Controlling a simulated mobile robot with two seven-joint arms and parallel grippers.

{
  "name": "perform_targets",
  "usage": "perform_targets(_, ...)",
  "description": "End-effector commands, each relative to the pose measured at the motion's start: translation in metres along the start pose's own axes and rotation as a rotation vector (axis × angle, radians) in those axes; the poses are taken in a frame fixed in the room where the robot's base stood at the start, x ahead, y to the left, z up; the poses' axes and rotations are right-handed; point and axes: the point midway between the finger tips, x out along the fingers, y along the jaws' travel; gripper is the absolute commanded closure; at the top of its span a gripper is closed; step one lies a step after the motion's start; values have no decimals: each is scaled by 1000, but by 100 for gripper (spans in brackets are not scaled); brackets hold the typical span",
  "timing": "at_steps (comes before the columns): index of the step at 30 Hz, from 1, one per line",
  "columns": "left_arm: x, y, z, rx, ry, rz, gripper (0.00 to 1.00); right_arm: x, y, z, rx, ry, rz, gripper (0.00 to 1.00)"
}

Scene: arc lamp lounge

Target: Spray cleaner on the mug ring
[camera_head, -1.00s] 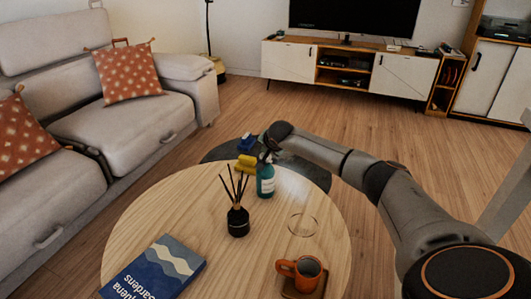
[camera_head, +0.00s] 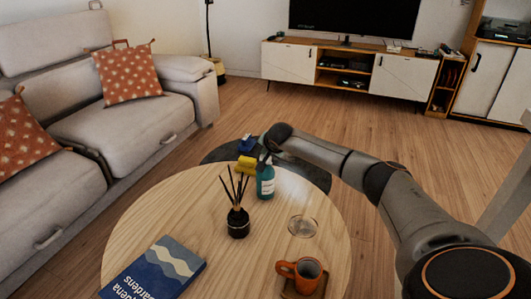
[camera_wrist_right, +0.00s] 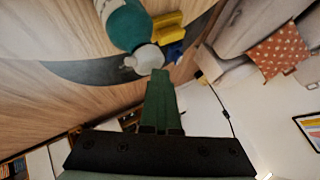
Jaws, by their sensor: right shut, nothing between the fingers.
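The teal spray bottle (camera_head: 265,182) stands upright at the far edge of the round wooden table; it also shows in the right wrist view (camera_wrist_right: 124,22), with its pale spray head (camera_wrist_right: 146,59). My right gripper (camera_head: 266,149) is at the spray head, partly hiding it. In the right wrist view its fingers (camera_wrist_right: 159,76) are shut with nothing between them, tips close to the head; I cannot tell whether they touch. The mug ring (camera_head: 303,226) is on the tabletop, right of centre, with a slightly darker patch inside it. My left gripper is not in view.
An orange mug (camera_head: 307,268) stands on a coaster at the near right. A black reed diffuser (camera_head: 238,223) is left of the bottle, and a blue book (camera_head: 153,270) lies near left. A yellow item (camera_head: 246,166) and a blue item (camera_head: 247,143) are on a dark lower table (camera_head: 318,178).

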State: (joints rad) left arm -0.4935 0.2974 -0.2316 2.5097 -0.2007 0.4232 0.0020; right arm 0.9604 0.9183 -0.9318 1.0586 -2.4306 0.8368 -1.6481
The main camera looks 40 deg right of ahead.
Motion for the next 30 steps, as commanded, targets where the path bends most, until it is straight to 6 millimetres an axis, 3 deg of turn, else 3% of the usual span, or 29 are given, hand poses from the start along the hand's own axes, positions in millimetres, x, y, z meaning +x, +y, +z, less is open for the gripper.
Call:
perform_targets(8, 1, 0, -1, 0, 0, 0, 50, -1, 0, 0, 0, -2, 3, 100)
perform_targets(24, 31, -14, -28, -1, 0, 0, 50, -39, -28, -28, 1, 1, 0, 100)
perform_targets(30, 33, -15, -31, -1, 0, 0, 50, -42, -30, -31, 1, 0, 1, 100)
